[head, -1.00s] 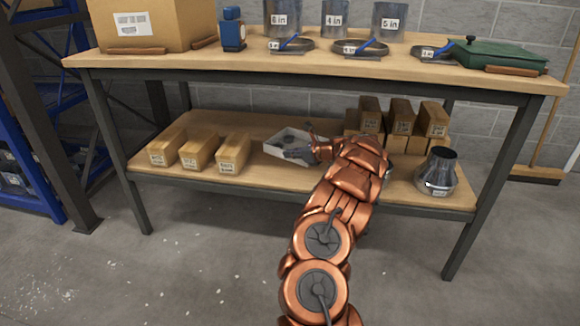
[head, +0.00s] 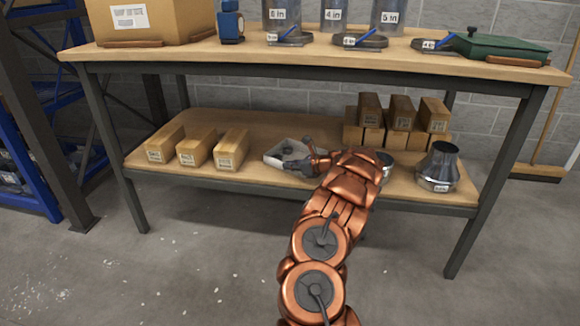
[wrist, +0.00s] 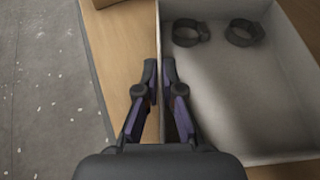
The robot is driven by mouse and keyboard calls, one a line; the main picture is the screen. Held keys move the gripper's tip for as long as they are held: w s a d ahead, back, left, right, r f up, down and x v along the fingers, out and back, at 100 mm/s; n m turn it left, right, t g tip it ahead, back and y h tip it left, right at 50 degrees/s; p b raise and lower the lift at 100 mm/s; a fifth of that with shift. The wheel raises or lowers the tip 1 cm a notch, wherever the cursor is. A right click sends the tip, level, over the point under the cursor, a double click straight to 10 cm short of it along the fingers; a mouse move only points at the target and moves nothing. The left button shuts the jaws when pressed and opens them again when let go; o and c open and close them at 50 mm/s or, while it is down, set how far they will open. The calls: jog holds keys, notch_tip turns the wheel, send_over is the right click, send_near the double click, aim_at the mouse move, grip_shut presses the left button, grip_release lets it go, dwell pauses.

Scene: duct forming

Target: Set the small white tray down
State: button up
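The small white tray (head: 272,158) is at the lower shelf (head: 260,125), between the row of small boxes and my gripper. In the wrist view the tray (wrist: 240,105) is right of centre, with two dark rings (wrist: 242,32) inside near its far end. My gripper (wrist: 159,75) has a finger on each side of the tray's left wall and is shut on that wall. In the head view my gripper (head: 297,160) is at the tray's right side. The tray looks level and low over the boards. Whether its underside touches the shelf is hidden.
Several small labelled boxes (head: 195,149) stand left of the tray, and a stack of boxes (head: 400,115) stands behind to the right. A metal reducer (head: 439,167) stands at the right end. The upper table top (head: 330,62) overhangs the lower shelf.

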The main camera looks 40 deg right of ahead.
jog(key=o, duration=0.4)
jog(key=shift+r, duration=0.15)
